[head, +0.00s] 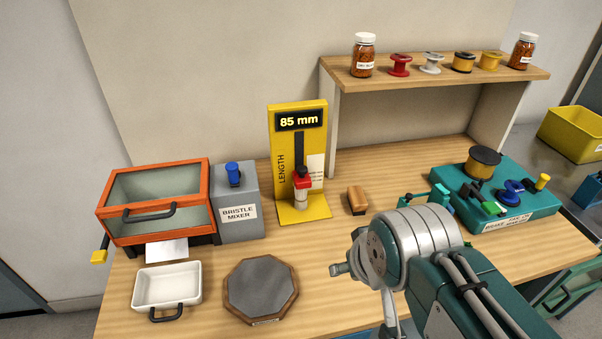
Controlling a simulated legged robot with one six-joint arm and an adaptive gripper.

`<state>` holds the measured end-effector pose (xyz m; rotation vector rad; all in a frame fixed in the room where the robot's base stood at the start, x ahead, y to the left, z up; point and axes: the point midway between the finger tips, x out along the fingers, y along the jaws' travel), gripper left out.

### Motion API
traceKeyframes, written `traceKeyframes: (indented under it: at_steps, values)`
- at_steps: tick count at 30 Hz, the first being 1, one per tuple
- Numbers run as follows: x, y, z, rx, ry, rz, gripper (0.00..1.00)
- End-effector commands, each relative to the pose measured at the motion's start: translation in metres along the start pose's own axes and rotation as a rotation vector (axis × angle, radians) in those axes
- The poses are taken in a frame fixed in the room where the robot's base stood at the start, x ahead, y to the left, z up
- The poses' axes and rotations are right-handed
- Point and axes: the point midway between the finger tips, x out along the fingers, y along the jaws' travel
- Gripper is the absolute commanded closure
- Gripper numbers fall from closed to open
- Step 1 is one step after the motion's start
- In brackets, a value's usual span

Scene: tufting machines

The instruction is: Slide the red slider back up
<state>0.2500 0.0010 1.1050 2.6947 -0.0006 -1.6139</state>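The red slider (303,183) sits low on the dark vertical slot of the yellow length gauge (314,207), which stands upright on the bench. The slot is bare above the slider. The gauge's display (299,121) reads 85 mm. A pale cylindrical piece (300,201) is directly below the slider. My arm shows at the lower right, well apart from the slider. Small teal pieces show just above its grey joint, and I cannot tell whether they are my gripper's fingers. Nothing of mine touches the slider.
A grey bristle mixer (239,223) and an orange-framed box (164,227) stand left of the gauge. A brown block (357,200) lies to its right. A white tray (167,273) and octagonal plate (263,283) are in front. A teal machine (520,208) and shelf (443,82) are right.

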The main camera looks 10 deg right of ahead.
Motion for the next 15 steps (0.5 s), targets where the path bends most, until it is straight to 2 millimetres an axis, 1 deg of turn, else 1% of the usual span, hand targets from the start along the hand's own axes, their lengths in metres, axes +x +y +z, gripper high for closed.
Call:
traceKeyframes:
  at_steps: [4, 7, 11, 15]
  values:
    - [0.0, 0.0, -0.002, -0.003, -0.001, -0.001, 0.24]
    - [-0.001, -0.001, -0.014, -0.024, -0.012, -0.008, 0.24]
    - [-0.001, -0.001, -0.045, -0.086, -0.037, -0.028, 0.24]
    - [0.003, -0.001, -0.083, -0.163, -0.062, -0.058, 0.24]
